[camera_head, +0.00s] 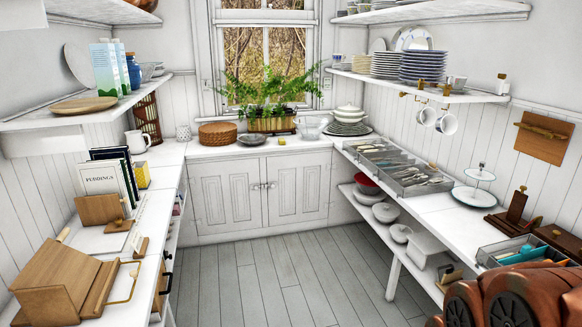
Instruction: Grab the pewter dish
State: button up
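A small dark grey dish (251,139), which looks like the pewter dish, sits on the far white counter below the window. It is low and round, between a woven brown basket and a long planter. Nothing covers it from this side. My gripper is not in view.
White counters run along the left (157,205), back and right (412,197) walls. Cutlery trays (400,167) lie on the right. The wooden floor (285,280) between is clear.

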aim_at(249, 139)
jog(key=u, duration=0.05)
jog(key=i, duration=1.8)
jog(key=u, duration=0.4)
jog(key=i, duration=1.7)
jog(key=u, duration=0.6)
jog(key=i, duration=1.25)
jog(key=u, duration=0.25)
